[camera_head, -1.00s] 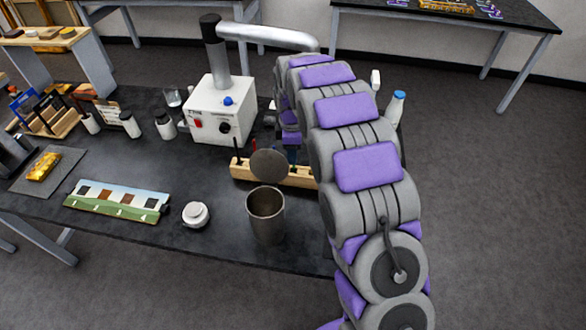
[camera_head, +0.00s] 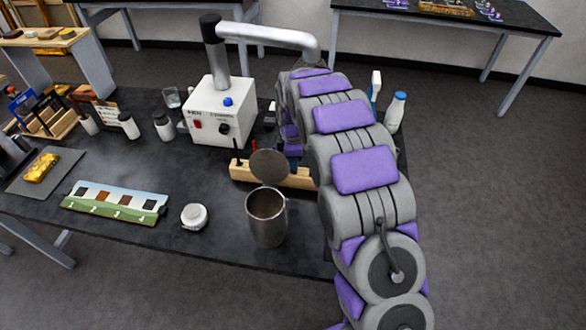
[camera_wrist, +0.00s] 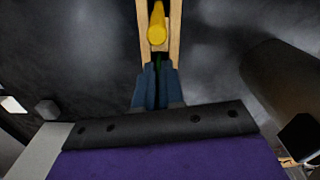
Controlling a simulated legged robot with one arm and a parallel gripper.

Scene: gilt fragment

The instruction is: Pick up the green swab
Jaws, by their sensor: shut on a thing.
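The wooden rack (camera_head: 245,172) stands on the dark bench, partly behind my arm; it also shows in the wrist view (camera_wrist: 175,30). My gripper (camera_wrist: 158,78) has its blue fingers close together at the near end of the rack. A thin dark green sliver, which looks like the green swab (camera_wrist: 160,62), shows between the fingertips, and they are shut on it. Most of the swab is hidden by the fingers. A thick yellow swab (camera_wrist: 157,25) stands in the rack just beyond it. In the head view my arm hides most of the gripper.
A metal canister (camera_head: 266,222) with a raised round lid (camera_head: 269,166) stands in front of the rack. A white control box (camera_head: 217,115) with a fume pipe is behind. A white jar (camera_head: 194,216) and a numbered picture card (camera_head: 115,202) lie left.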

